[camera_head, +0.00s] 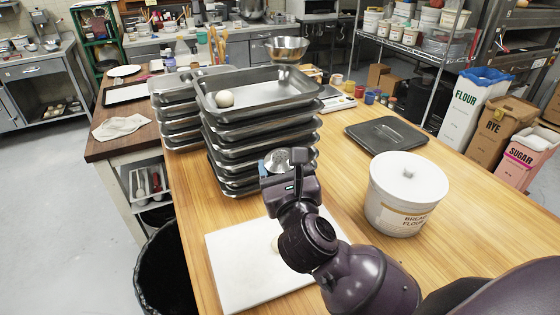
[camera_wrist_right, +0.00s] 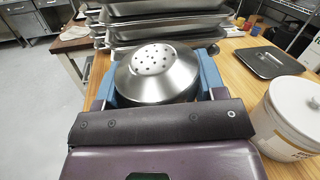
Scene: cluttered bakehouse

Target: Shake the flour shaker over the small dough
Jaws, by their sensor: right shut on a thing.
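My right gripper (camera_head: 283,166) is shut on the flour shaker (camera_head: 291,157), a metal shaker with a perforated domed lid. In the right wrist view the shaker (camera_wrist_right: 156,75) sits between the two blue fingers, and its holed lid shows. In the head view my right arm hides part of it. A pale piece of dough (camera_head: 275,244) lies on the white board (camera_head: 232,262), mostly hidden behind my right wrist. My left gripper is not in view.
Stacked metal trays (camera_head: 262,120) stand behind the shaker. A white lidded flour tub (camera_head: 402,205) stands right of my arm, with a dark tray lid (camera_head: 386,134) behind it. A black bin (camera_head: 165,275) is at the table's left edge. The wooden table (camera_head: 470,190) is clear at the right.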

